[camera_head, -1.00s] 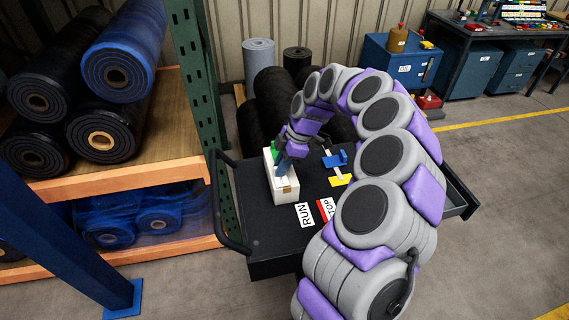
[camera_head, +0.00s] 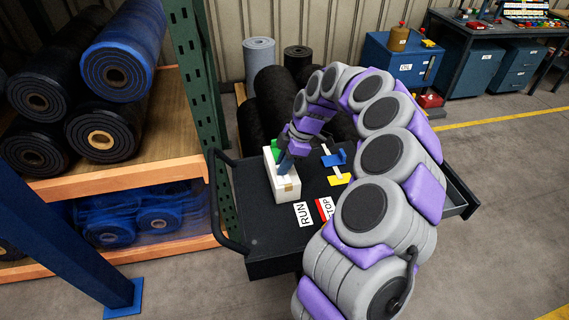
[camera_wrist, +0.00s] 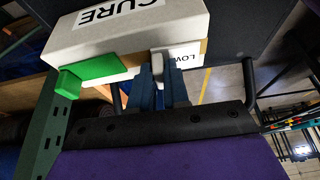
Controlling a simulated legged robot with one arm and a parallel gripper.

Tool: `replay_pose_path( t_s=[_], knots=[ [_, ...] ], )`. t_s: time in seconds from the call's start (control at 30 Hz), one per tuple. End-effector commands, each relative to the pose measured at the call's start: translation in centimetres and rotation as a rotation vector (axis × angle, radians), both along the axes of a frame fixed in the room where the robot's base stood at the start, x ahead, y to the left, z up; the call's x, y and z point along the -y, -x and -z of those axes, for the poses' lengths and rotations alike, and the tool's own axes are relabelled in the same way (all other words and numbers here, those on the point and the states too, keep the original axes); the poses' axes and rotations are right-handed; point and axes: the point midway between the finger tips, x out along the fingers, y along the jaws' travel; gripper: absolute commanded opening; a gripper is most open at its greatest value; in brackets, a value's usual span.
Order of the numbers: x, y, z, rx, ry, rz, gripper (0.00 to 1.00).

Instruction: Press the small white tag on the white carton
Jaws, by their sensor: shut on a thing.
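The white carton (camera_head: 287,196) stands on the black cart top, below my gripper (camera_head: 283,170). In the wrist view the carton (camera_wrist: 130,36) bears the word CURE and has a tan strip along its edge. A small white tag (camera_wrist: 160,62) sticks out from that edge, beside a white label reading LOW, partly cut off (camera_wrist: 184,56). My gripper's blue fingers (camera_wrist: 160,76) are close together and appear shut on the tag, with their tips at the carton. A green block (camera_head: 276,154) is at the carton's far end; it also shows in the wrist view (camera_wrist: 92,72).
The cart (camera_head: 258,228) has RUN (camera_head: 303,214) and STOP (camera_head: 325,208) labels, plus a blue piece (camera_head: 336,158) and a yellow piece (camera_head: 340,179) right of the carton. A rack (camera_head: 150,185) with rolls stands left. My arm covers the cart's right part.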

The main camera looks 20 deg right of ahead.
Motion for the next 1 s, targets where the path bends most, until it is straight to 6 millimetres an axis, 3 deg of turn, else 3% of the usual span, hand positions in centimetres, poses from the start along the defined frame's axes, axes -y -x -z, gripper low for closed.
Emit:
replay_pose_path(
  t_s=[0.33, 0.37, 0.63, 1.0],
  knots=[
    [-0.02, 0.06, 0.00, -0.001, -0.001, 0.000, 0.00],
    [-0.02, 0.06, -0.01, -0.001, -0.001, 0.000, 0.18],
    [0.00, 0.12, -0.04, -0.001, -0.001, 0.000, 0.44],
    [0.21, 0.14, -0.54, 0.000, -0.001, 0.000, 0.45]
  ],
)
